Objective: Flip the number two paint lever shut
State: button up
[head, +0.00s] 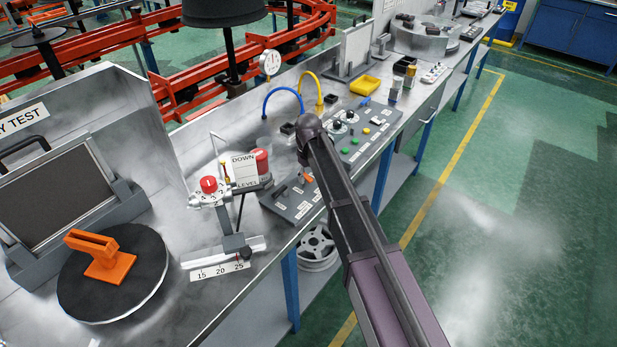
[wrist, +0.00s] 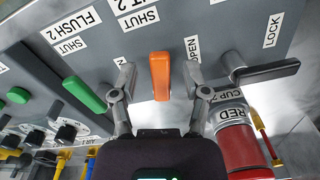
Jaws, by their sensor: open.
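An orange lever (wrist: 160,75) stands out from a grey panel (wrist: 225,18) in the wrist view. An "OPEN" label shows just to its right, and a "SHUT" label lies above and left of it. My gripper (wrist: 159,80) is open, with one finger on each side of the lever and a gap visible on both sides. In the head view the orange lever (head: 307,178) is small, at the right end of the grey panel (head: 287,205). My arm blocks part of that view, and my gripper cannot be made out there.
A green lever (wrist: 85,94) is left of my gripper, near a "FLUSH 2" label. A dark handle (wrist: 268,72) by "LOCK" is to the right. A red cup (wrist: 246,150) stands close to the right finger. Black knobs (wrist: 66,133) are at lower left.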

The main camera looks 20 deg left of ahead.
grip_shut()
dwell(0.3)
jog(key=shift+w+d+n, duration=0.1)
jog(key=shift+w+n, duration=0.15)
jog(key=shift+n, duration=0.55)
jog(key=shift+w+d+n, duration=0.1)
jog(key=shift+w+n, duration=0.1)
jog(key=shift+n, duration=0.6)
grip_release()
